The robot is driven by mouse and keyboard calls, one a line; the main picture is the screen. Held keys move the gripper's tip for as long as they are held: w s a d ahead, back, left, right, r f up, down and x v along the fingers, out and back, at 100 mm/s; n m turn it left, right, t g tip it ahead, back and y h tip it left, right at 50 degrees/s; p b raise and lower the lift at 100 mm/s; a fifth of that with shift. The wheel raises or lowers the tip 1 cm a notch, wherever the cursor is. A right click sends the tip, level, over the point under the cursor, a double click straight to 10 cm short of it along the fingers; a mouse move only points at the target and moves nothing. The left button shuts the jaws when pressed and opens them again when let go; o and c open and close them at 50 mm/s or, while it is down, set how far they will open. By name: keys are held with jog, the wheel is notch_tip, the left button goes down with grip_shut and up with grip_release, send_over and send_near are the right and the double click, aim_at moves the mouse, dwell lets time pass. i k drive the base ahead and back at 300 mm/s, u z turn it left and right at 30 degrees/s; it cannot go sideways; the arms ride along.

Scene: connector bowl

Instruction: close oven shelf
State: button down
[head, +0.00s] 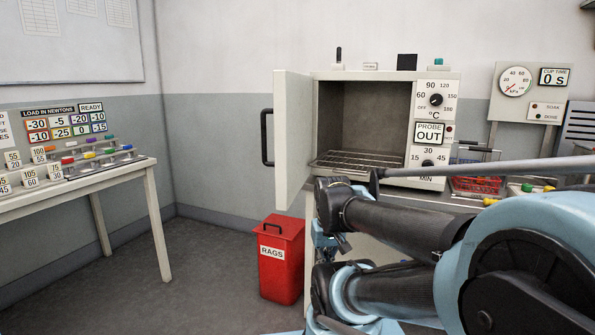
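The white oven (388,75) stands on a bench with its door (294,140) swung open to the left. The door has a dark handle (266,137). The wire shelf (358,160) lies low in the chamber and looks empty. Its front edge is at or slightly beyond the opening; I cannot tell how far it sticks out. My arm comes in from the lower right, in front of the bench and below the oven. Its links overlap, and I cannot make out my gripper's fingers or anything held.
A red rags bin (280,262) stands on the floor below the door. A table (80,187) with labelled blocks is at the left, with clear floor between. A red basket (476,185) and a gauge panel (528,92) are right of the oven. A grey rod (490,167) crosses before the oven's lower right.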

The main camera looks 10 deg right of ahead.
aim_at(335, 169)
jog(key=u, duration=1.45)
jog(key=k, duration=0.95)
jog(key=z, duration=1.75)
jog(key=i, duration=0.55)
jog(key=z, duration=0.1)
